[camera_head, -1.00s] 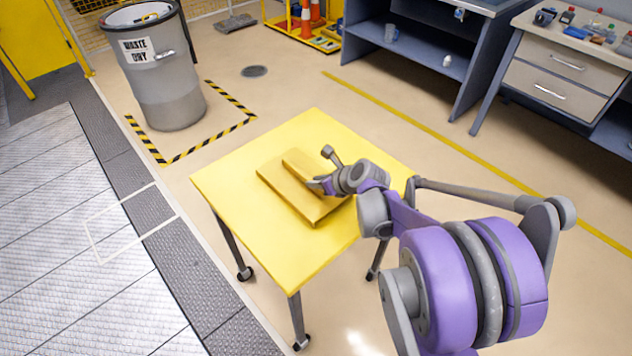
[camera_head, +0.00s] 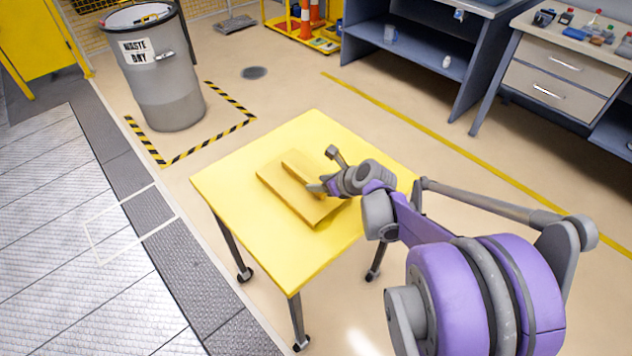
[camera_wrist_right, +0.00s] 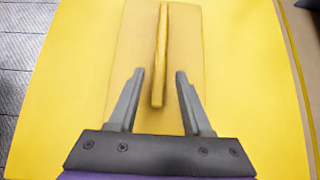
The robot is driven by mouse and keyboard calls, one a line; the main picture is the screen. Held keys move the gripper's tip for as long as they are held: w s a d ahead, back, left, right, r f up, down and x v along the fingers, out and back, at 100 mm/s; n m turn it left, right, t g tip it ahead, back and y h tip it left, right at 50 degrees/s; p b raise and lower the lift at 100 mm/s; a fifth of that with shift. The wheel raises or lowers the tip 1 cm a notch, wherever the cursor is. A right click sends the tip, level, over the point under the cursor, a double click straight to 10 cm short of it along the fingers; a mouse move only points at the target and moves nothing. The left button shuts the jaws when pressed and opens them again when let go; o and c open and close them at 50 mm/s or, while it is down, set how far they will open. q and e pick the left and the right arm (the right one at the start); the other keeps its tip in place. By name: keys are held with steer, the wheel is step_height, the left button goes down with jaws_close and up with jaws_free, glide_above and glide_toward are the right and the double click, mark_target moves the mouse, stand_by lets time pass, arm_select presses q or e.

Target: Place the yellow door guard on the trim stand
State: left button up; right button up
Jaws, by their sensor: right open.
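The yellow door guard (camera_head: 290,196) lies on the yellow table top of the trim stand (camera_head: 246,232). It is a flat panel with a raised ridge along its middle. In the right wrist view, the door guard (camera_wrist_right: 187,68) lies ahead, its ridge (camera_wrist_right: 159,75) pointing toward me. My right gripper (camera_head: 318,187) is at the ridge's near end. Its two fingers (camera_wrist_right: 159,78) are open, one on each side of the ridge with gaps on both sides, and hold nothing. My left gripper is not in view.
A grey waste bin (camera_head: 168,85) stands at the back left inside striped floor tape. A blue workbench (camera_head: 420,50) and a drawer bench (camera_head: 560,75) stand at the back right. The floor around the table is clear.

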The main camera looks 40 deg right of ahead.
steer(key=a+p+v, duration=0.1)
steer(key=v, duration=0.9)
steer(key=s+a+f+n+g, duration=0.1)
steer(key=s+a+n, duration=0.1)
steer(key=a+n, duration=0.3)
steer(key=s+a+f+n+g, duration=0.1)
steer(key=a+n, duration=0.4)
steer(key=n, duration=0.5)
steer(key=s+a+f+n+g, duration=0.2)
steer(key=s+a+n, duration=0.3)
steer(key=n, duration=0.3)
steer(key=shift+a+f, duration=0.55)
steer(key=shift+a, duration=0.05)
steer(key=s+a+n, duration=0.1)
steer(key=n, duration=0.3)
steer(key=s+a+f+n, duration=0.1)
steer(key=s+n, duration=0.1)
steer(key=n, duration=0.2)
steer(key=s+a+n, duration=0.1)
steer(key=n, duration=0.3)
steer(key=shift+s+a+f+g+h, duration=0.1)
steer(key=shift+s+f+g+h, duration=0.2)
steer(key=shift+s+f+h, duration=0.1)
